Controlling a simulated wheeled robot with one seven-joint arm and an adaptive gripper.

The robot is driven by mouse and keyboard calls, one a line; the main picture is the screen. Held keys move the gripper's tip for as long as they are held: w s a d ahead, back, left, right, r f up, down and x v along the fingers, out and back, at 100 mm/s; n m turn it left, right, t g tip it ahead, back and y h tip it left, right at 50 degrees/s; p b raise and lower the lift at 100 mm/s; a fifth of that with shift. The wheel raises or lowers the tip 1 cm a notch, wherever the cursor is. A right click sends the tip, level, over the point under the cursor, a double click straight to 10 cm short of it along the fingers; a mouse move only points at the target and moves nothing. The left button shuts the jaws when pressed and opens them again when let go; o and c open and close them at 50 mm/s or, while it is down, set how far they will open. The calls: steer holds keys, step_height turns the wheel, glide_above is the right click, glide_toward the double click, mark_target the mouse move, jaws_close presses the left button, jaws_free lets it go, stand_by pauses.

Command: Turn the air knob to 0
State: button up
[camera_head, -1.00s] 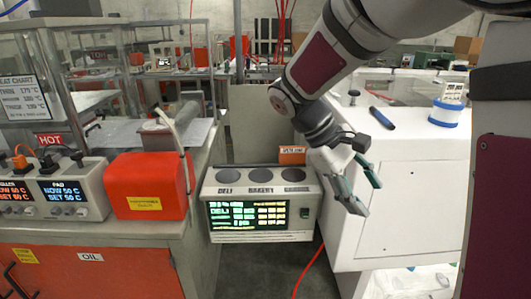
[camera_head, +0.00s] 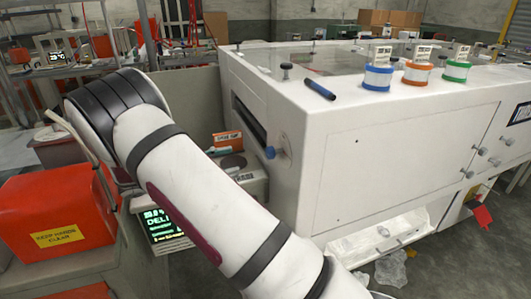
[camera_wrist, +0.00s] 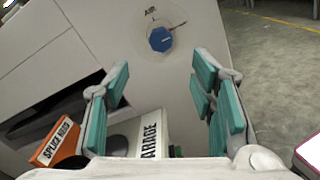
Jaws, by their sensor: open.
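The air knob is a blue faceted knob (camera_wrist: 160,39) on a pale round dial marked AIR in the wrist view, with a red pointer line toward the upper right. In the head view the blue knob (camera_head: 270,152) sits on the left end face of the white cabinet (camera_head: 345,170). My gripper (camera_wrist: 160,80) is open and empty, its teal-padded fingers wide apart. In the wrist view the knob lies beyond the fingertips, between them and higher in the picture; they are apart from it. My arm hides most of the gripper in the head view.
A red box (camera_head: 50,215) and a lit display unit (camera_head: 165,225) are at left.

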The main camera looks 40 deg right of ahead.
mark_target(267, 154)
steer(key=p+x, duration=0.1)
steer(key=x, duration=1.2)
steer(key=shift+p, duration=0.4)
steer(key=shift+c, duration=0.6)
steer(key=c, duration=1.1)
